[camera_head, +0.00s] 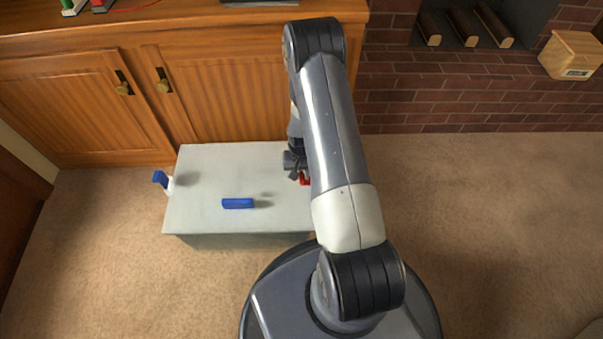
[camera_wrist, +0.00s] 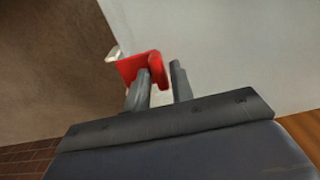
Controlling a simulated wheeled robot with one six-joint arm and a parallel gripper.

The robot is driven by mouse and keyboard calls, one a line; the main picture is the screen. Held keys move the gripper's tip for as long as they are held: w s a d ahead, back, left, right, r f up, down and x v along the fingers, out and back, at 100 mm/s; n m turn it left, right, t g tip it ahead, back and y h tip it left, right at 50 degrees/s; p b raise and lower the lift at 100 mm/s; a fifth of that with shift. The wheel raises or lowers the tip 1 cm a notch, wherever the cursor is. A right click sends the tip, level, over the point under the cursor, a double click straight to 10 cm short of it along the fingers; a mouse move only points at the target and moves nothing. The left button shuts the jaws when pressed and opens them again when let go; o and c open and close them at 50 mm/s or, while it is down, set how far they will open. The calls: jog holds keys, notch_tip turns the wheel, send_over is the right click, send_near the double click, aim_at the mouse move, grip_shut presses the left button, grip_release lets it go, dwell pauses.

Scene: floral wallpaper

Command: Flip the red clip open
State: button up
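The red clip (camera_wrist: 139,64) is at the edge of the grey box in the wrist view, with a white mount (camera_wrist: 112,55) showing beside it. In the head view only a small part of the red clip (camera_head: 304,180) shows, at the box's right end beside my arm. My gripper (camera_wrist: 160,68) has its two fingers apart. The left finger overlaps the red clip in the picture, and the clip's right edge shows in the gap between the fingers. I cannot tell whether either finger touches it. My gripper (camera_head: 295,166) is partly hidden by my arm in the head view.
The grey box (camera_head: 205,205) stands on the carpet against a wooden cabinet (camera_head: 225,95). A blue clip (camera_head: 160,179) is on its left end, and a blue handle (camera_head: 238,203) lies on its top or front edge. The carpet to the right is clear.

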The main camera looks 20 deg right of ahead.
grip_shut()
